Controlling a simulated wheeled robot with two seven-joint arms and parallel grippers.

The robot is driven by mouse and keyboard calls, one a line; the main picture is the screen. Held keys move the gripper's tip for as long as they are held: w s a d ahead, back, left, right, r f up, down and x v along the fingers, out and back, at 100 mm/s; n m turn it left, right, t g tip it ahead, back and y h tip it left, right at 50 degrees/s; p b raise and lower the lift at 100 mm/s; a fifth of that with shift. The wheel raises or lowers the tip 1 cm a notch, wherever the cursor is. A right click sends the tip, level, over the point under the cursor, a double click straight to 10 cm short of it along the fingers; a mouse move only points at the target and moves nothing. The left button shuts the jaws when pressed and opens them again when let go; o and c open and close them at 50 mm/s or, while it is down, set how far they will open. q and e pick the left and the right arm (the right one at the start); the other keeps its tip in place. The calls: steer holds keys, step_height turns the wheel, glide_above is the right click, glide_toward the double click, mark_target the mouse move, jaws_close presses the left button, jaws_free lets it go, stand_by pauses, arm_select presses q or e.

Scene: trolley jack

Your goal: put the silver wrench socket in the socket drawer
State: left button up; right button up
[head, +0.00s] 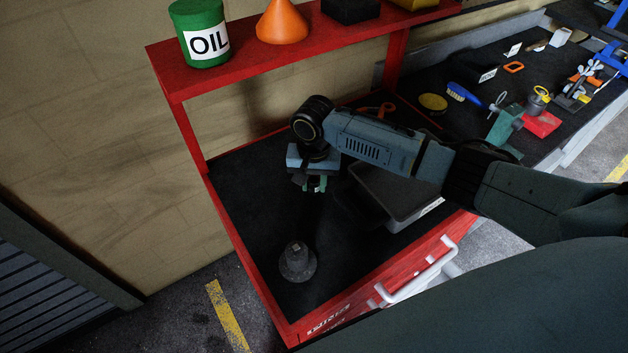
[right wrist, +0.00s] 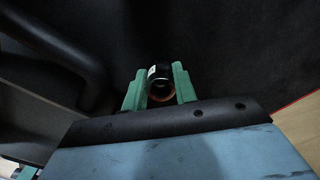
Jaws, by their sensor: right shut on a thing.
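My right gripper (head: 316,184) reaches over the red trolley's black top, pointing down. In the right wrist view its green fingers (right wrist: 160,90) are shut on a small, dark, shiny cylinder (right wrist: 159,76) with a pale label and an orange-brown rim. It looks like a socket; its silver colour is not clear in this light. A grey, box-like tray or drawer (head: 388,212) with a pale label lies right of the gripper, partly hidden by my right arm. I cannot tell whether it is the socket drawer. My left gripper is not in view.
A grey, round-based object (head: 297,263) stands near the trolley's front left corner. A red shelf (head: 290,52) above holds a green oil can (head: 200,32) and an orange funnel (head: 281,22). A white handle (head: 420,280) projects at the front. Several tools lie on the bench behind.

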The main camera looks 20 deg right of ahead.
steer(key=shift+f, duration=0.1)
steer(key=o, duration=1.1)
